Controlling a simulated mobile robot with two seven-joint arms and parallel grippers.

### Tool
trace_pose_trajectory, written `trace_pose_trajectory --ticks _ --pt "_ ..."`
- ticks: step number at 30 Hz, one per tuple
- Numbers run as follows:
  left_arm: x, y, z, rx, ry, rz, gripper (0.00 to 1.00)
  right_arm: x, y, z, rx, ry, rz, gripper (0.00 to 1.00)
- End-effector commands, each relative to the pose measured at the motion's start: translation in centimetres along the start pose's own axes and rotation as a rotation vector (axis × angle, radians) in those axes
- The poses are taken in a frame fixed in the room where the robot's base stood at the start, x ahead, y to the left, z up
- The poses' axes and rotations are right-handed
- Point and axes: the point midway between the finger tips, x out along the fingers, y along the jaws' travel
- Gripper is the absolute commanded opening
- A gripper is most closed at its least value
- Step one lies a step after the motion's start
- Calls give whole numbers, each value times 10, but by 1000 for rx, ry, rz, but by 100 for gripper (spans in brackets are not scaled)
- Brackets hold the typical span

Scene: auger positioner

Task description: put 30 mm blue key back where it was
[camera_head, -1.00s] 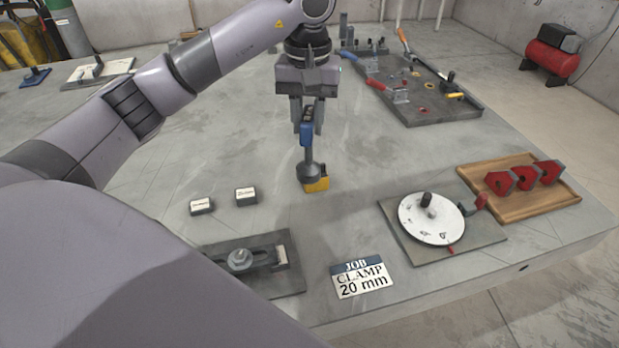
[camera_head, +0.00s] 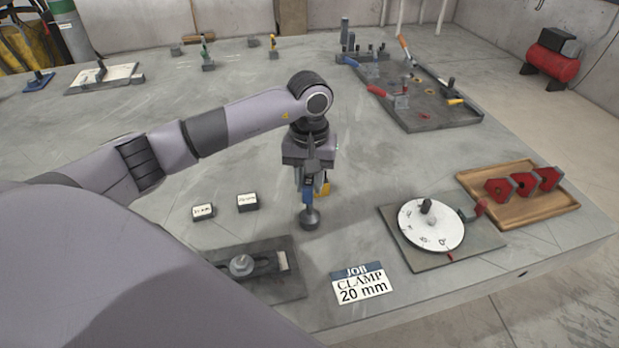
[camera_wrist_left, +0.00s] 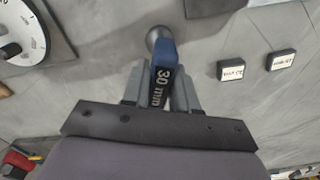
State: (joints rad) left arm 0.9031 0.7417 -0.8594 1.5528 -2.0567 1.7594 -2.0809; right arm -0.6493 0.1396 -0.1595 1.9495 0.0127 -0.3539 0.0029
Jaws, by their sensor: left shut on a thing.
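My left gripper (camera_head: 309,182) is shut on the blue key, gripping its blue handle. The blue key (camera_head: 307,198) hangs upright, with its round dark grey end (camera_head: 309,218) low over or on the table; I cannot tell if it touches. In the left wrist view, the gripper (camera_wrist_left: 160,95) holds the handle (camera_wrist_left: 163,75), marked 30 mm, with the round end (camera_wrist_left: 157,38) beyond it. A yellow piece (camera_head: 325,188) is partly hidden just behind the gripper. My right gripper is not in view.
Two small labelled blocks (camera_head: 203,211) (camera_head: 247,202) stand left of the key. A clamp plate (camera_head: 270,286), a job card (camera_head: 361,284) and a white dial (camera_head: 431,224) lie nearer the front.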

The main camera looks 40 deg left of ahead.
Motion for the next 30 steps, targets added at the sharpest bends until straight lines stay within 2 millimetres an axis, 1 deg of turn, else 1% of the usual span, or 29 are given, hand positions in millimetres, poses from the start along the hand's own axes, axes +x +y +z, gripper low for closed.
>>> trace_pose_trajectory --ticks 3,7,8,9,10,18,22,26,30 --pt "-1 0 -1 0 2 2 0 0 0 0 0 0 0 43" --pt "3 0 -1 0 3 1 0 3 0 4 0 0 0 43" --pt "2 0 0 0 1 0 38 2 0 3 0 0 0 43" --pt "2 0 0 0 0 0 51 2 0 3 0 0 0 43" --pt "2 0 0 0 0 -1 53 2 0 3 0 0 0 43" --pt "2 0 0 -1 0 -1 53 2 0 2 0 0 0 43" --pt "-4 0 0 -1 1 0 53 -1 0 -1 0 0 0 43" --pt "-24 0 -2 -1 6 1 53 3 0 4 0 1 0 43" --pt "-54 0 -1 0 6 2 53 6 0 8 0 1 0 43"
